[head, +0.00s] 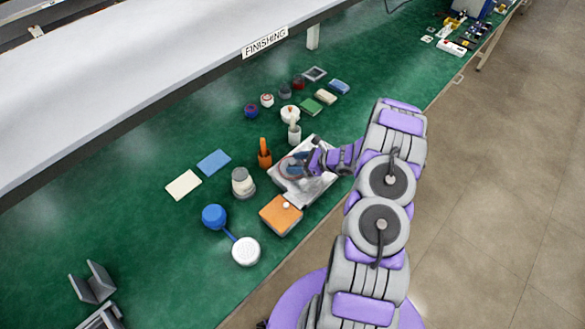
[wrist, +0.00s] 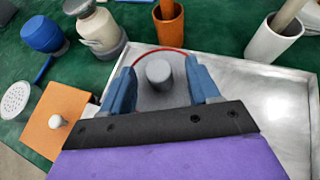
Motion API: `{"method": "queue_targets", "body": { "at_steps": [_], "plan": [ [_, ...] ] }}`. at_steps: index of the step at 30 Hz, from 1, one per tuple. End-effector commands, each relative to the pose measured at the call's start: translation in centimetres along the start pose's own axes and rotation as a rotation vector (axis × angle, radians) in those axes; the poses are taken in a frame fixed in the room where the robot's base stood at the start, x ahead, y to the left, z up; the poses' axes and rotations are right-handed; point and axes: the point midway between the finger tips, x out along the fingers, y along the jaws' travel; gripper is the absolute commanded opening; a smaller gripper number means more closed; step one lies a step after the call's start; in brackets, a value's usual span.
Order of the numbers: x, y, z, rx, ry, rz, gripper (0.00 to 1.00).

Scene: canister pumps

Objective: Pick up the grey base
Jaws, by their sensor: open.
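The grey base (wrist: 158,73) shows in the wrist view as a grey round piece with a raised stub in its middle and a thin red ring at its far edge. It rests on a shiny metal tray (wrist: 285,110). My gripper (wrist: 160,86) is open, with one blue finger on each side of the base's stub. I cannot tell whether the fingers touch it. The near part of the base is hidden by my gripper. In the head view my gripper (head: 302,163) is over the tray (head: 309,191), and the base (head: 288,168) is partly hidden.
An orange cup (wrist: 169,22) and a white cup (wrist: 272,40) stand behind the tray. A grey-white jar (wrist: 100,32), an orange board (wrist: 56,120) with a white knob and a blue-handled shower head (head: 245,251) are to the left. A shelf (head: 130,75) overhangs the green table's back.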

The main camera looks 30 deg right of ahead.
Motion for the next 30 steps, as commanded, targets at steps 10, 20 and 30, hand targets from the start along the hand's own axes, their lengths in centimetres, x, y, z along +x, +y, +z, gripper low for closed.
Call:
{"method": "queue_targets", "body": {
  "at_steps": [10, 20, 30],
  "plan": [
    [0.44, -0.07, 0.01, 0.001, -0.001, -0.002, 0.57],
    [0.44, -0.07, -0.01, 0.001, -0.001, -0.001, 0.26],
    [0.44, -0.06, -0.01, 0.001, -0.001, -0.001, 0.0]
  ]
}}
